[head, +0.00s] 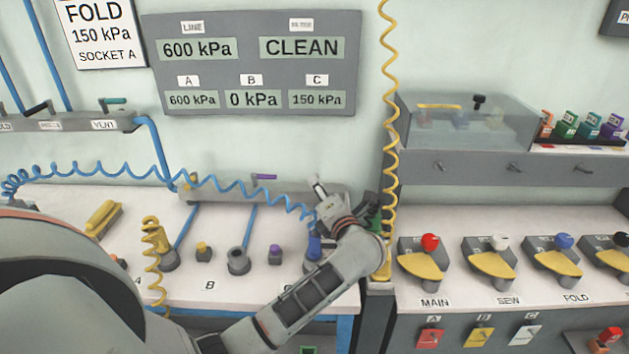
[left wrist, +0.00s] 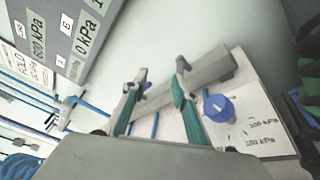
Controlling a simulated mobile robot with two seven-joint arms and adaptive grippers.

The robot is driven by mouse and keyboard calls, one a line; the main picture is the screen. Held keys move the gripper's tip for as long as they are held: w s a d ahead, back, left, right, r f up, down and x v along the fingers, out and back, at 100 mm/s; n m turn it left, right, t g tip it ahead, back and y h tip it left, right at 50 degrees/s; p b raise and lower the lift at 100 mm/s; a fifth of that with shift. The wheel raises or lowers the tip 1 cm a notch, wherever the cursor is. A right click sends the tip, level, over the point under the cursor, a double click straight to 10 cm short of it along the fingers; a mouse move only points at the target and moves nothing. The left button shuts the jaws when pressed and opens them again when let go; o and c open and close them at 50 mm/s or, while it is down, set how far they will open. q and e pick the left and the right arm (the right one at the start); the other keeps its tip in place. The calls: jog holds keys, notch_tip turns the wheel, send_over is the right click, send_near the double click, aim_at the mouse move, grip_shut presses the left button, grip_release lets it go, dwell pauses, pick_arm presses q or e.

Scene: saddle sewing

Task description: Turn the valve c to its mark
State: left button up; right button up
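My left gripper (head: 346,203) is at the right end of the grey manifold bar (head: 222,190), above the white bench. Its green fingers are apart in the left wrist view (left wrist: 158,78), with nothing held between them. A blue knob (left wrist: 218,108) stands just right of the right finger, apart from it as far as I can see, beside printed 100 and 150 kPa marks. A purple lever (head: 263,177) is on the bar. No valve in view reads plainly as valve c; the gripper covers the bar's right end. The panel (head: 250,60) shows C at 150 kPa. My right gripper is not in view.
A coiled blue hose (head: 110,172) hangs across the bench to my gripper. A yellow coiled hose (head: 391,100) hangs beside it. A blue connector (head: 314,245) stands close below the gripper. A grey cabinet with coloured knobs is at right.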

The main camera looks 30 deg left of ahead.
pick_arm(q)
jog(key=f, duration=0.1)
jog(key=w+f+h, duration=0.1)
jog(key=d+f, duration=0.1)
jog(key=shift+w+f+g, duration=0.15)
jog(key=shift+w+g, duration=0.05)
jog(key=shift+g, duration=0.2)
jog(key=shift+w+a, duration=0.2)
jog(key=shift+a, duration=0.1)
jog(key=x, duration=0.5)
jog(key=shift+w+a+p, duration=0.2)
jog(key=shift+a+p, duration=0.1)
jog(key=shift+p, duration=0.05)
jog(key=shift+w+a+f, duration=0.15)
jog(key=shift+w+a, duration=0.1)
jog(key=shift+a, duration=0.1)
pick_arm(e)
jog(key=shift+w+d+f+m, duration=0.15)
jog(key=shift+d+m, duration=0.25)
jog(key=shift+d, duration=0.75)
pick_arm(q)
grip_shut()
